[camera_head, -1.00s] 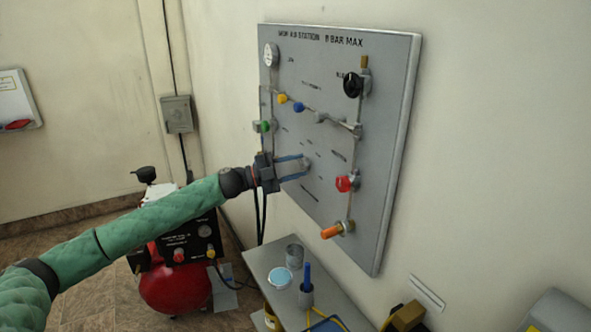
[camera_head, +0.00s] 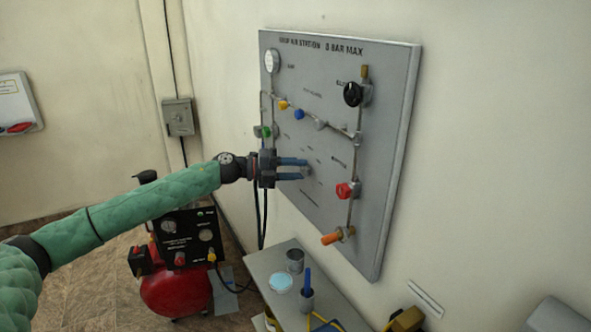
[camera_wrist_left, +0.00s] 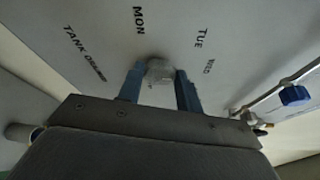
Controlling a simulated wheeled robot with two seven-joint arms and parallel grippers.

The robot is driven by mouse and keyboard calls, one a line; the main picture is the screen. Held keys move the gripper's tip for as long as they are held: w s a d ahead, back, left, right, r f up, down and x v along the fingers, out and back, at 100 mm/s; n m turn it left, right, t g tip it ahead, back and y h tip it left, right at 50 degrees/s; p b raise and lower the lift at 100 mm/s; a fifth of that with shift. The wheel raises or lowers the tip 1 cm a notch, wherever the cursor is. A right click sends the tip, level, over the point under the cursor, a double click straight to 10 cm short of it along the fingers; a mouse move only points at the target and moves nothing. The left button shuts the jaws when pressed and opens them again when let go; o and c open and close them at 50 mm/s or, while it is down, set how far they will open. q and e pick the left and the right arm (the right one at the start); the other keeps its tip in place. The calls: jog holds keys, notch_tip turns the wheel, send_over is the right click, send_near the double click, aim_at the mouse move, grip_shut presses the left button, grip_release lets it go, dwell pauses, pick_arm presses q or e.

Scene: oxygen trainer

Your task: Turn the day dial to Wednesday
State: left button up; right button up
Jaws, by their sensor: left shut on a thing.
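The day dial is a small grey knob on the wall panel. It shows between the fingertips in the left wrist view (camera_wrist_left: 160,70) and is small in the head view (camera_head: 307,172). My left gripper (camera_head: 306,168) has blue fingers and is shut on the dial, with one finger at each side in the left wrist view (camera_wrist_left: 161,82). The labels MON, TUE and a smaller WED lie around the dial in the left wrist view. Which label the dial points to I cannot tell. My right gripper is out of view.
The grey panel (camera_head: 385,150) also bears a black knob (camera_head: 353,94), a red knob (camera_head: 345,190), an orange handle (camera_head: 332,238) and a gauge (camera_head: 272,61). A grey bench (camera_head: 262,262) with a can and cup stands below. A red compressor (camera_head: 175,290) stands at lower left.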

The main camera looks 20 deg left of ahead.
pick_arm(q)
jog(key=shift+f, duration=0.1)
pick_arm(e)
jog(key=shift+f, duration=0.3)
pick_arm(q)
jog(key=o, duration=1)
jog(key=shift+s+a, duration=0.15)
jog(key=shift+a, duration=0.15)
jog(key=shift+b+v, duration=0.6)
jog(key=shift+v, duration=0.2)
jog(key=shift+b+v, duration=1.05)
jog(key=shift+v, duration=1.7)
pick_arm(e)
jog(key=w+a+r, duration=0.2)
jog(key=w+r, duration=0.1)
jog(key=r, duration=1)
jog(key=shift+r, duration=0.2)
